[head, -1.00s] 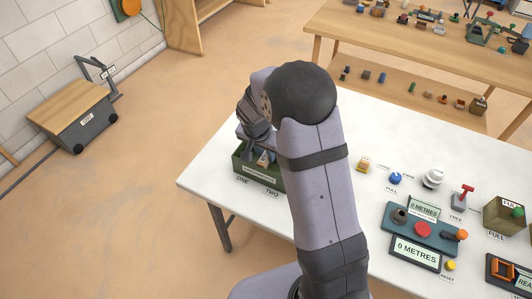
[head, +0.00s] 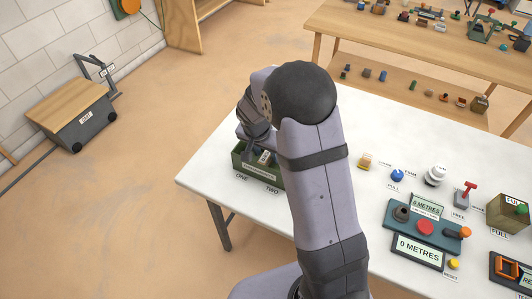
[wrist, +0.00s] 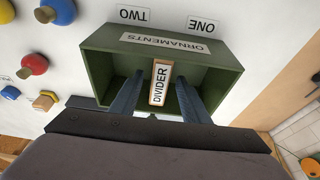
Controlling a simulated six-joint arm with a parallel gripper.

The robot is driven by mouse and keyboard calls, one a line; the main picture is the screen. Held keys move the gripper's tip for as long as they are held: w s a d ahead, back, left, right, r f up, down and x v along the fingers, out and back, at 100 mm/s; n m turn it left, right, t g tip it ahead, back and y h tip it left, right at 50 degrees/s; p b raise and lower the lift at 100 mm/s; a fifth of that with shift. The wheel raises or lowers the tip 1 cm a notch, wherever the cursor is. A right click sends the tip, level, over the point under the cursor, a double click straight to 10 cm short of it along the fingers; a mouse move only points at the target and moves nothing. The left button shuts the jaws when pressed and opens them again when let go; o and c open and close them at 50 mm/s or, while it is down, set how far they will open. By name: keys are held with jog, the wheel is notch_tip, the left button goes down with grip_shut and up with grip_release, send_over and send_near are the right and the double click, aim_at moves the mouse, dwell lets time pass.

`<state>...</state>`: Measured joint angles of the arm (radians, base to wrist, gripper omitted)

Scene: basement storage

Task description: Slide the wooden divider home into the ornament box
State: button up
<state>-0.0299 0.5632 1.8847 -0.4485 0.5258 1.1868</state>
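The wooden divider (wrist: 160,82), with a white DIVIDER label, stands inside the box about mid-length. In the head view the divider (head: 265,157) shows only in part. My gripper (wrist: 159,77) is open, with its dark fingers reaching into the box on either side of the divider. The divider's lower edge is hidden.
The signs ONE (wrist: 202,25) and TWO (wrist: 134,14) lie beside the box. A blue knob (head: 397,175), a teal panel with a red button (head: 425,227) and other controls stand to the right. The table's left edge is close to the box.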

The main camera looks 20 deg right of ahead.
jog(key=shift+b+v, duration=0.5)
jog(key=shift+v, duration=3.25)
jog(key=shift+f, duration=0.1)
jog(key=s+a+r+n+g+y+p, duration=0.1)
jog(key=s+r+n+p, duration=0.1)
jog(key=s, duration=0.9)
jog(key=s+a+r+n+g+y+p, duration=0.1)
jog(key=s+r+n+p, duration=0.1)
jog(key=s+n+p, duration=0.2)
jog(key=s+n, duration=0.3)
jog(key=s, duration=0.4)
jog(key=shift+s+a, duration=0.3)
jog(key=shift+s, duration=0.1)
